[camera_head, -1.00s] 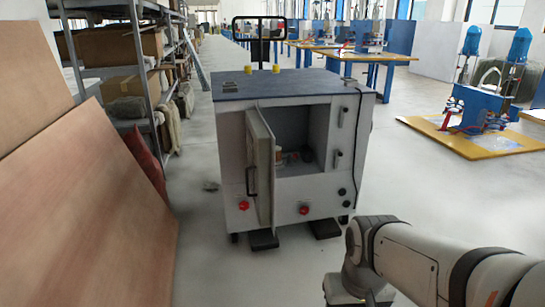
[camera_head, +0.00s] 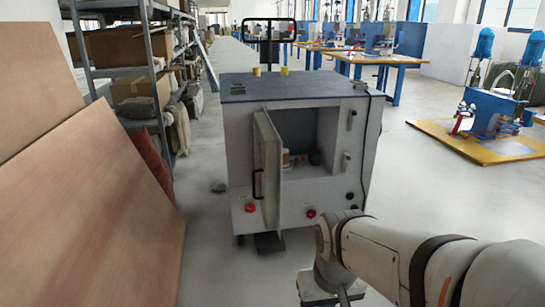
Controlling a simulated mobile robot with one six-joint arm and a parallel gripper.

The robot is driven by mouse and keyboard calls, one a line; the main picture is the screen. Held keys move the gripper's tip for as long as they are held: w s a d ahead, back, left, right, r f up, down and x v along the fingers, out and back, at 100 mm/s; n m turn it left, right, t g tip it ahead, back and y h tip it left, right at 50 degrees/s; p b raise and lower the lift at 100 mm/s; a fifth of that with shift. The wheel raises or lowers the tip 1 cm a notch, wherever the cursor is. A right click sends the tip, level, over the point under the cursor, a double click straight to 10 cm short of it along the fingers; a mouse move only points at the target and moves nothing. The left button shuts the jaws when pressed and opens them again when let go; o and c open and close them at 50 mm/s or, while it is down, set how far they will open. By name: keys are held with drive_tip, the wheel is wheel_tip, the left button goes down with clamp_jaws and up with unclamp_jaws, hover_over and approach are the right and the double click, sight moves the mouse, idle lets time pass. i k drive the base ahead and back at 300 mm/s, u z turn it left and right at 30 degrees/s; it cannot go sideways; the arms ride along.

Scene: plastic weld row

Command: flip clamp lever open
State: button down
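A grey cabinet (camera_head: 345,105) on feet stands ahead with its front door (camera_head: 266,170) hanging open. Two small metal lever-like latches sit on its right front edge, an upper latch (camera_head: 351,120) and a lower latch (camera_head: 346,161). At the right, a blue fixture (camera_head: 490,108) with small red clamp-like parts (camera_head: 462,115) stands on a yellow base. I cannot tell which part is the clamp lever, or its position. My arm reaches in from the lower right and bends down in front of the cabinet's lower right. My gripper is not visible; the arm's lower end runs toward the bottom edge.
Large brown boards (camera_head: 95,190) lean at the left beside a loaded shelf (camera_head: 150,70). The yellow base (camera_head: 450,140) lies on the floor at the right. Blue-legged tables (camera_head: 368,58) stand behind. Floor (camera_head: 430,200) between cabinet and yellow base is clear.

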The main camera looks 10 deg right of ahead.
sight(296, 160)
drive_tip(key=i, duration=0.9)
drive_tip(key=u, duration=0.05)
